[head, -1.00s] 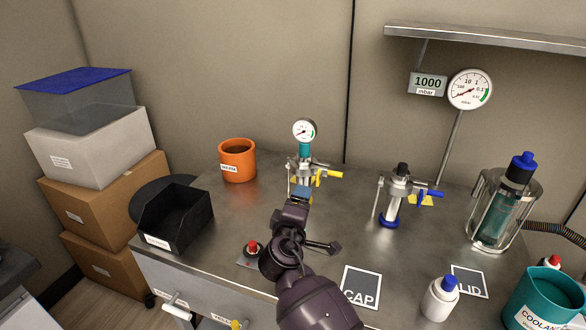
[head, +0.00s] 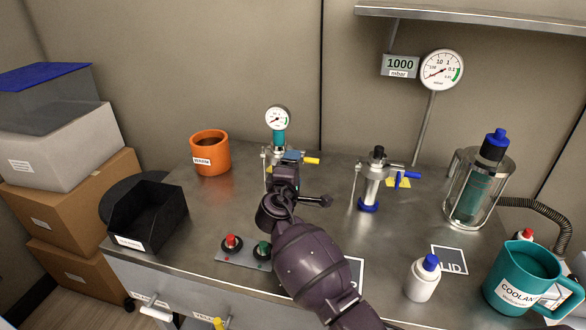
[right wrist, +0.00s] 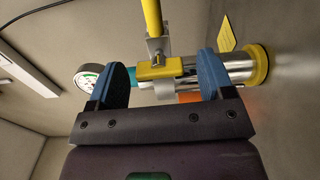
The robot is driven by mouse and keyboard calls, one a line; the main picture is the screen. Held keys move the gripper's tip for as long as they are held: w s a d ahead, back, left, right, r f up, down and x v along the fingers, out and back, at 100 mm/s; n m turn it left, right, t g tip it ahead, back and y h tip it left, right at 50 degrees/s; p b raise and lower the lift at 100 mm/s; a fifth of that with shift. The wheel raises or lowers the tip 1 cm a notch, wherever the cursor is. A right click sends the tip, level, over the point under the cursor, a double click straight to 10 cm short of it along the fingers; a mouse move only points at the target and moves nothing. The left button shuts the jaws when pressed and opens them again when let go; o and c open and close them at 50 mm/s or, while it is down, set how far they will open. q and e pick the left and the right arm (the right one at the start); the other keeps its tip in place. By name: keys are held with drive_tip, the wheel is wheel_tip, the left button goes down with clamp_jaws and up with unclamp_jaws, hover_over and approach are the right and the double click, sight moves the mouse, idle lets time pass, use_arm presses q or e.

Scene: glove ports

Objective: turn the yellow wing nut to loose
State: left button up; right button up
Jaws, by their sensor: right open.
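The yellow wing nut (right wrist: 160,70) lies between my right gripper's fingers in the right wrist view, on a metal fitting with a yellow bar (right wrist: 153,17) running up from it. In the head view the yellow bar (head: 311,160) sticks out right of the left fixture (head: 268,158), which carries a round gauge (head: 277,119). My right gripper (head: 290,157) is in front of this fixture and hides part of it. Its blue fingers, also in the right wrist view (right wrist: 164,80), are open, one on each side of the yellow part. Contact cannot be told. My left gripper is out of view.
An orange cup (head: 210,153) and black bin (head: 146,215) are at the left. A red button (head: 231,241) is near the front edge. A white bottle (head: 422,279) and teal jug (head: 523,277) are front right.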

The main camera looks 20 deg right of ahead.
drive_tip(key=shift+w+d, duration=0.25)
drive_tip(key=shift+w, duration=0.1)
